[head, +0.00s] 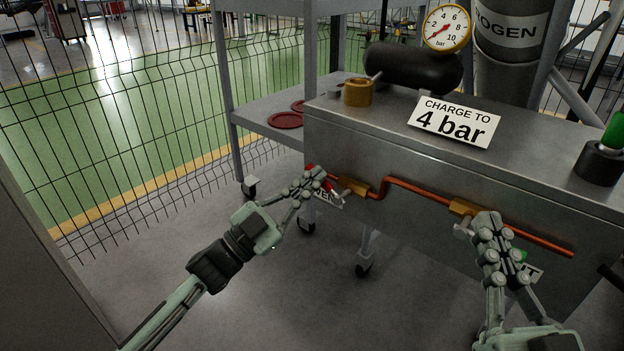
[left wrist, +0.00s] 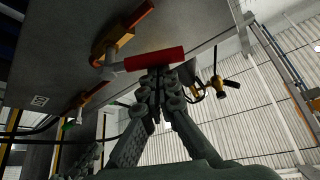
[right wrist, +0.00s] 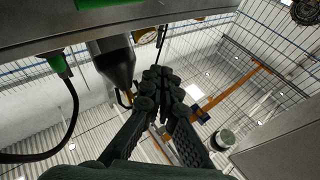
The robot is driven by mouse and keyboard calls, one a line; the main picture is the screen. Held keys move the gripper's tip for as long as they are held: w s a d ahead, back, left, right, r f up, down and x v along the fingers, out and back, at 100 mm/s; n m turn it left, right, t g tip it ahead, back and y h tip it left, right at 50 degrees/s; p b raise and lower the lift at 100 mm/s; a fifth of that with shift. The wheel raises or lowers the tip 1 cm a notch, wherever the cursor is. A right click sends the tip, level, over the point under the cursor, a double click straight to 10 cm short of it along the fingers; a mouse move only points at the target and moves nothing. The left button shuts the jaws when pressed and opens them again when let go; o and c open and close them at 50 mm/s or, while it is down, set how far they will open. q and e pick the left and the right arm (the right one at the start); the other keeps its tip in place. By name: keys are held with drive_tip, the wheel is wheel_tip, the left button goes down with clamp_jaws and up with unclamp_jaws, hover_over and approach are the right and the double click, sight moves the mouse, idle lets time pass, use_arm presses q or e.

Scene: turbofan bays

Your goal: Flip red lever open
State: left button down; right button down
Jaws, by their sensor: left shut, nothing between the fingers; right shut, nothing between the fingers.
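The red lever (head: 318,176) sits on a brass valve (head: 354,187) at the left end of the copper pipe on the cart's front. In the left wrist view the lever (left wrist: 154,60) shows as a red cylinder on a grey stem. My left gripper (head: 318,174) is shut and empty, its fingertips at the lever, seemingly against its underside in the left wrist view (left wrist: 160,72); contact is hard to confirm. A label, partly hidden, hangs by the lever. My right gripper (head: 488,222) is shut and empty, in front of the second brass valve (head: 464,207).
The grey metal cart (head: 420,170) carries a sign reading "CHARGE TO 4 bar" (head: 454,122), a gauge (head: 447,27) and a black cylinder (head: 412,66). The copper pipe (head: 420,190) runs along its front. A wire fence (head: 120,110) stands behind. The floor at left is free.

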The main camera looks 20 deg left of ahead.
drive_tip(key=shift+f, duration=0.1)
